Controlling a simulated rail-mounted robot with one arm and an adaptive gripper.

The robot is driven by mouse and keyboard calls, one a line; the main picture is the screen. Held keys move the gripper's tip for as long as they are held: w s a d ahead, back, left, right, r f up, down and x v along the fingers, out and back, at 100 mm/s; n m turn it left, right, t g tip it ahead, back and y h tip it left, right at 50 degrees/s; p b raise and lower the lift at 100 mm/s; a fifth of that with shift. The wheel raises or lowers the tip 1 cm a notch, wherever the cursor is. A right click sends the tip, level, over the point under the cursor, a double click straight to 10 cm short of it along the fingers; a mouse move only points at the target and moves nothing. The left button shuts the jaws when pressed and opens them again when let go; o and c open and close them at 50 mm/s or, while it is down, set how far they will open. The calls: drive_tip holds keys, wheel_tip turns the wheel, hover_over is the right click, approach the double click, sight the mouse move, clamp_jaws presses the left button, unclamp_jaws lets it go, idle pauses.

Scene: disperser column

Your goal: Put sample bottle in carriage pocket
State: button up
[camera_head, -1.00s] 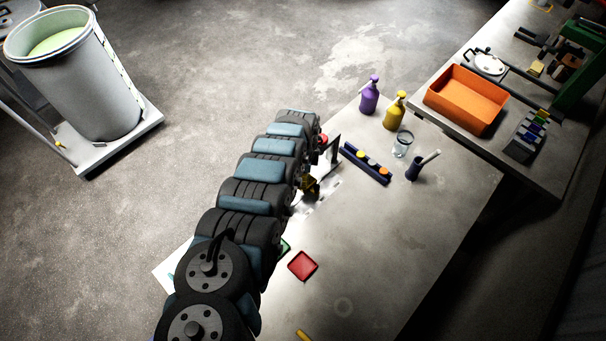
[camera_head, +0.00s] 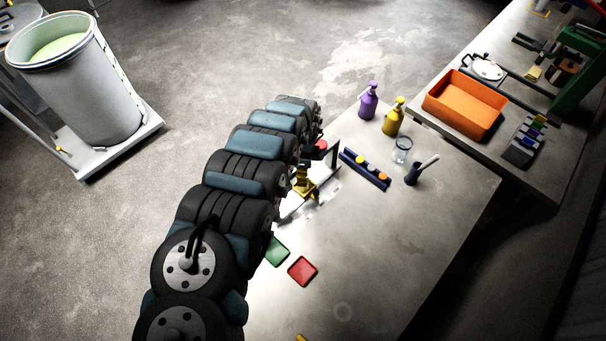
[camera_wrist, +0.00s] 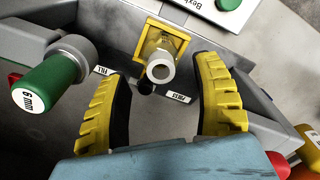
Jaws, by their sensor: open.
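In the wrist view, my gripper (camera_wrist: 162,72) is open, its two yellow ribbed fingers spread apart. Beyond and between the fingertips is a yellow bracket (camera_wrist: 152,42), seemingly the carriage, at a grey wall. A whitish round piece with a dark opening (camera_wrist: 160,68) sits in front of the bracket; it may be the sample bottle's mouth, but I cannot be sure. Neither finger visibly touches it. In the head view, a yellow fixture (camera_head: 304,184) shows beside my arm; my gripper is hidden there.
In the wrist view, a green handle marked 6 mm (camera_wrist: 48,84) juts near the left finger. A red tray (camera_head: 302,270) and green tray (camera_head: 277,251) lie on the bench. A dark rack (camera_head: 365,170), glass (camera_head: 402,150) and pump bottles (camera_head: 393,117) stand farther back.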

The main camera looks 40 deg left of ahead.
wheel_tip(320, 180, up, 7)
drive_tip(key=shift+f, duration=0.15)
idle(0.4)
idle(0.5)
